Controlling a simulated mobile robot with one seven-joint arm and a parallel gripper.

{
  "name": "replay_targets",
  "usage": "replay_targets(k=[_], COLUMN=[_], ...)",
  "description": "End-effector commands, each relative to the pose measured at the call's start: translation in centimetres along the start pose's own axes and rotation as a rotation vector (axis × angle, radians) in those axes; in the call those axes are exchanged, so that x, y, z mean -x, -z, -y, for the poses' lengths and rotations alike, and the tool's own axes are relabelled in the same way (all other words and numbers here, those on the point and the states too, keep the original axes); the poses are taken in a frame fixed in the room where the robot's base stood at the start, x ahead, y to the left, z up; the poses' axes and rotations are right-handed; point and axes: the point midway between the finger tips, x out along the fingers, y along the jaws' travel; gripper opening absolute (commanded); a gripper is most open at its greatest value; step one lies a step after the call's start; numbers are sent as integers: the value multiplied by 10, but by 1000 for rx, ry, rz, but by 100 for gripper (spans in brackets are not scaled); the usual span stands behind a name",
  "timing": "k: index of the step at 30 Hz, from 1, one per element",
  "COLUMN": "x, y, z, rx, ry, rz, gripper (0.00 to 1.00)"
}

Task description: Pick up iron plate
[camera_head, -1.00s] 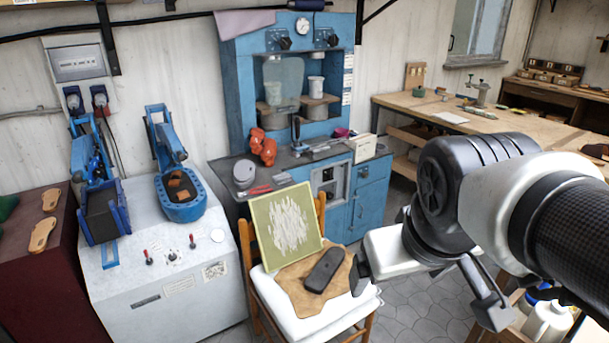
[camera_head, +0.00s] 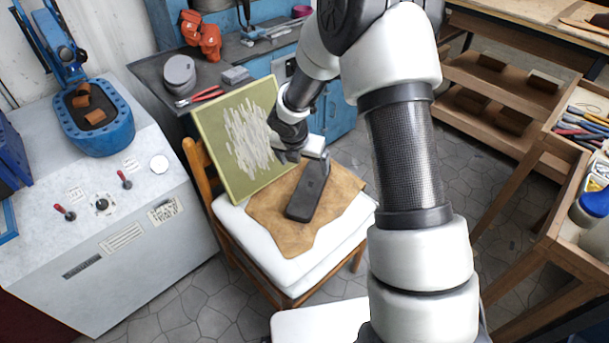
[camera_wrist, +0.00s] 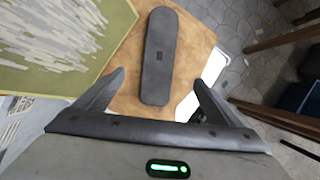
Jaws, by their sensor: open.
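The iron plate (camera_head: 308,190) is a dark grey, long flat piece with rounded ends. It lies on a tan leather piece (camera_head: 342,194) on the chair's white seat. In the wrist view the iron plate (camera_wrist: 159,56) lies lengthwise, just beyond the fingertips and roughly midway between them. My gripper (camera_wrist: 158,80) is open and empty, with one finger on each side of the plate's near end. In the head view my gripper (camera_head: 300,157) is over the chair, at the plate's far end; the arm partly hides the fingers.
A green board with white streaks (camera_head: 210,125) leans at the seat's back left, close to the gripper. The wooden chair (camera_head: 200,165) stands between a white machine (camera_head: 130,200) and my arm. A blue cabinet (camera_head: 342,117) is behind. A wooden bench (camera_head: 562,190) with tools is at right.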

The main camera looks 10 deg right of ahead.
Motion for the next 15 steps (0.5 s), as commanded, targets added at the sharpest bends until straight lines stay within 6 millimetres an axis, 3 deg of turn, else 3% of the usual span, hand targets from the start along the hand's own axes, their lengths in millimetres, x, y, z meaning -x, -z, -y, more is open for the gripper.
replay_targets(k=[15], x=[-103], y=[4], z=[-1], rx=[18], ry=[0], rz=[-4], gripper=[89])
